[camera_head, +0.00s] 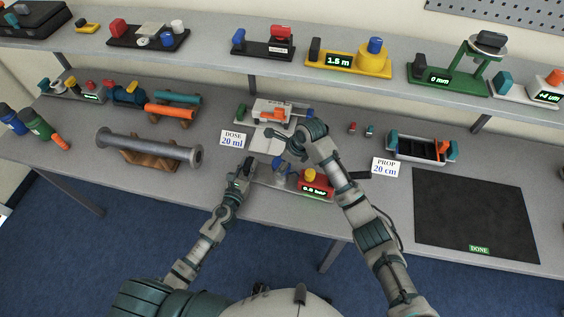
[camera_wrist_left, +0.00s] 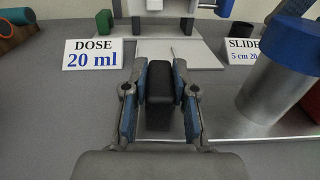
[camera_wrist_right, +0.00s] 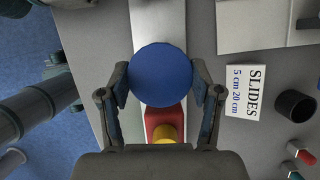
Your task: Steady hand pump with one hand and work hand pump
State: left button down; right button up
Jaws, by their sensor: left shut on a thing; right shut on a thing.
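The hand pump stands near the front edge of the table, with a silver plate base (camera_wrist_left: 225,124), a red gauge box (camera_head: 312,187) showing a bar reading, and a yellow knob (camera_head: 310,174). My left gripper (camera_head: 246,164) is shut on the pump's upright black handle (camera_wrist_left: 160,106) at its left end. My right gripper (camera_wrist_right: 163,92) is shut on the round blue knob (camera_wrist_right: 162,74) on top of the pump's silver cylinder (camera_wrist_left: 275,87). In the head view my right wrist partly covers the area above the knob.
A white dose station (camera_head: 272,112) stands just behind the pump, with a "DOSE 20 ml" card (camera_head: 232,140) to the left. A grey pipe (camera_head: 145,147) lies left; a black mat (camera_head: 470,215) is right.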

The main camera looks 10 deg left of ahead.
jog(key=m+t, duration=0.1)
jog(key=m, duration=0.2)
jog(key=shift+s, duration=0.1)
jog(key=m, duration=0.1)
jog(key=m+t, duration=0.1)
jog(key=m, duration=0.1)
jog(key=m+h, duration=0.1)
jog(key=shift+s+a+m+t, duration=0.1)
jog(key=shift+a+m+t, duration=0.15)
jog(key=shift+m+t, duration=0.05)
jog(key=shift+d, duration=0.1)
jog(key=o, duration=1.4)
jog(key=shift+c, duration=0.2)
